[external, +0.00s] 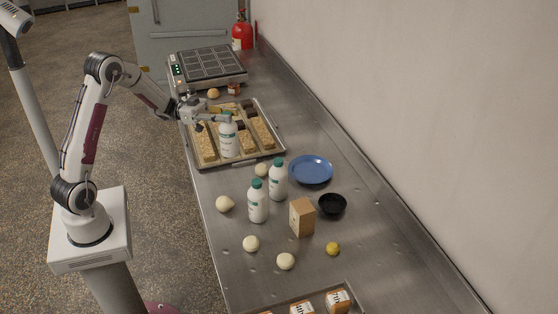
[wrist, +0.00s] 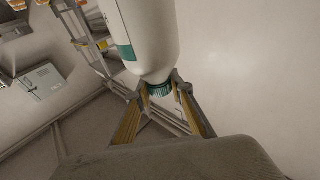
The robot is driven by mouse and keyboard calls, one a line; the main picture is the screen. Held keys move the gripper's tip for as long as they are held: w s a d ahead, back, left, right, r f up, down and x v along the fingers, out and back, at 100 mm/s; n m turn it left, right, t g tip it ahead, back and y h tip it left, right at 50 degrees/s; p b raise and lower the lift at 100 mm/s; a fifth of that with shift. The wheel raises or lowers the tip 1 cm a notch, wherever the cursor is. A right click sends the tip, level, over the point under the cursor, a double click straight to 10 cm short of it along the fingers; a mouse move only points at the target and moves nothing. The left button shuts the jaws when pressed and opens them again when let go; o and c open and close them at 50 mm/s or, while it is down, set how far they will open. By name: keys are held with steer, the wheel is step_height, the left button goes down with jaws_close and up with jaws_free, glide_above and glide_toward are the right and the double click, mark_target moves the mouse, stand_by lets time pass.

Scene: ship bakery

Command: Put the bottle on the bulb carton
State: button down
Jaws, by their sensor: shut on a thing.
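My gripper (external: 226,118) is shut on a white bottle (external: 229,141) by its green cap. The bottle hangs upright over the baking tray (external: 276,155); I cannot tell its exact height above it. In the wrist view, the fingers (wrist: 160,86) close around the cap and the white body (wrist: 147,35) extends away. Two similar white bottles with green caps stand on the counter, one left (external: 258,205) and one right (external: 278,183). A small brown carton (external: 302,218), seemingly the bulb carton, stands upright nearer the camera, apart from my gripper. Its top looks bare.
The tray holds several oblong loaves. A blue plate (external: 311,170), black bowl (external: 332,204), yellow ball-like item (external: 333,249) and several dough balls (external: 225,204) lie around. Printed boxes (external: 337,301) sit at the near edge. A wall (external: 400,100) runs along the right.

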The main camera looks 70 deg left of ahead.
step_height(320, 180, up, 12)
steer(key=w+d+r+n+t+y, duration=0.2)
steer(key=w+d+r+n+y, duration=0.15)
steer(key=w+d, duration=0.3)
steer(key=w+d+r+n+t+y, duration=0.25)
steer(key=w+d+r+y, duration=0.2)
steer(key=w, duration=0.35)
steer(key=w+d+f+n+t+y, duration=0.1)
steer(key=d+f+y, duration=0.25)
steer(key=d, duration=0.65)
steer(key=w+d+f+n+y, duration=0.15)
steer(key=d+f, duration=0.25)
steer(key=d, duration=0.5)
steer(key=shift+s+f, duration=0.15)
steer(key=shift+f, duration=0.75)
steer(key=shift+s+f, duration=0.2)
steer(key=shift+f, duration=0.7)
steer(key=shift+s+f, duration=0.15)
steer(key=shift+f, duration=0.75)
step_height(320, 180, down, 6)
steer(key=shift+f, duration=0.1)
